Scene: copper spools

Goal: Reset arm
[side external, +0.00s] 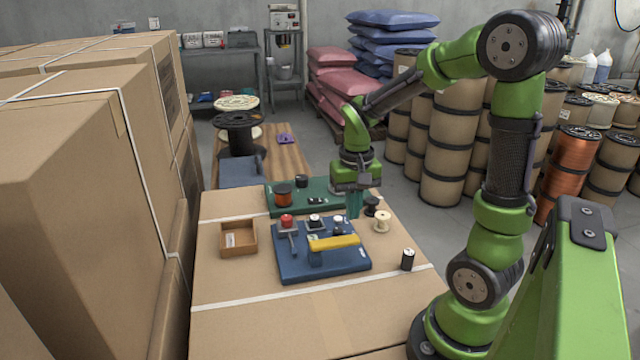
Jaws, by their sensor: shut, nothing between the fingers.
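My gripper (354,204) is shut and empty, pointing down above the right part of the work surface. It is over the area between the green mat and the blue mat, left of the pale spool. My green arm reaches in from the right. How far the fingertips are above the surface is hard to tell.
A wooden tray (238,240) sits left, a pale spool (382,221) and black spool (408,259) right. Stacked boxes (70,190) wall the left.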

